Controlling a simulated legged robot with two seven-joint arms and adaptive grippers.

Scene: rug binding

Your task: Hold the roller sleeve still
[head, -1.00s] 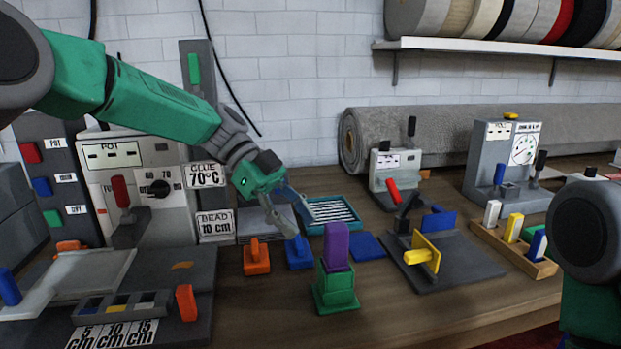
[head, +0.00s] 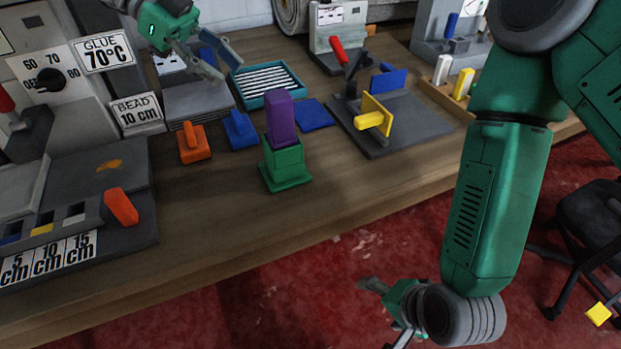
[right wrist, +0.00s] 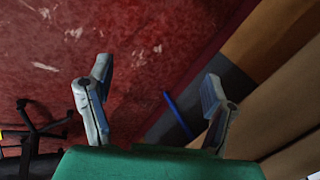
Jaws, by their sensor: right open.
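No piece in view can be told for certain as the roller sleeve. A purple upright block (head: 281,118) stands in a green stepped base (head: 285,163) near the front of the bench. My left gripper (head: 230,72) is open, above and behind the blue-handled block (head: 240,130), near a grey stacked plate (head: 197,103). A blue patch shows between its fingers, and I see no contact. My right gripper (head: 383,315) hangs low in front of the bench, over the red floor. In the right wrist view its fingers (right wrist: 155,108) are wide apart with nothing between them.
An orange-handled block (head: 194,145), a teal tray (head: 268,84), a blue pad (head: 314,115) and a dark fixture with a yellow clamp (head: 372,122) are on the bench. Glue and bead panels stand left. A black stool (head: 590,225) is at right. The front bench strip is clear.

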